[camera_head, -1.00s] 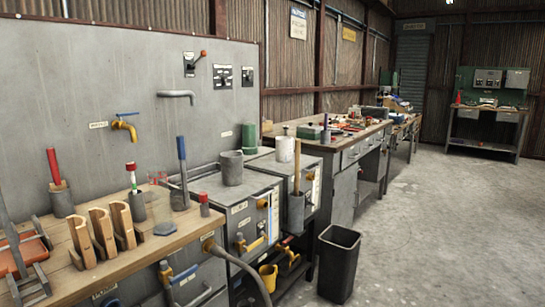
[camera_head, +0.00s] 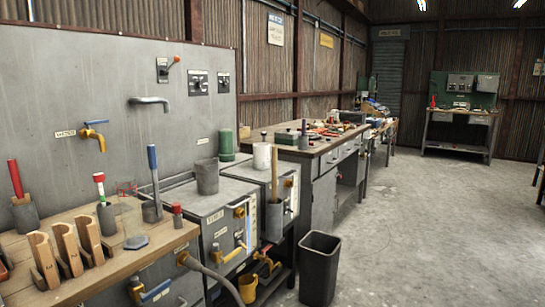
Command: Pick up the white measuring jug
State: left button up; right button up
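A whitish cylindrical vessel (camera_head: 262,156) stands upright on top of the grey metal cabinet unit, at the back, beside the wooden bench. It is the only white jug-like thing I see; no handle or markings can be made out at this size. A grey cylindrical pot (camera_head: 207,177) stands to its left, nearer to me, and a green cylinder (camera_head: 226,145) stands behind and to the left. Neither of my grippers is in view.
A wooden worktop (camera_head: 158,251) at the front left holds wooden holders (camera_head: 67,247) and upright tools with coloured handles. A black bin (camera_head: 319,270) stands on the floor before the cabinets. A yellow mug (camera_head: 248,288) is low down. The concrete floor (camera_head: 430,230) at right is clear.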

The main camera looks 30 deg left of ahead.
aim_at(262, 152)
jog(key=z, duration=0.4)
jog(key=i, duration=2.3)
jog(key=u, duration=0.1)
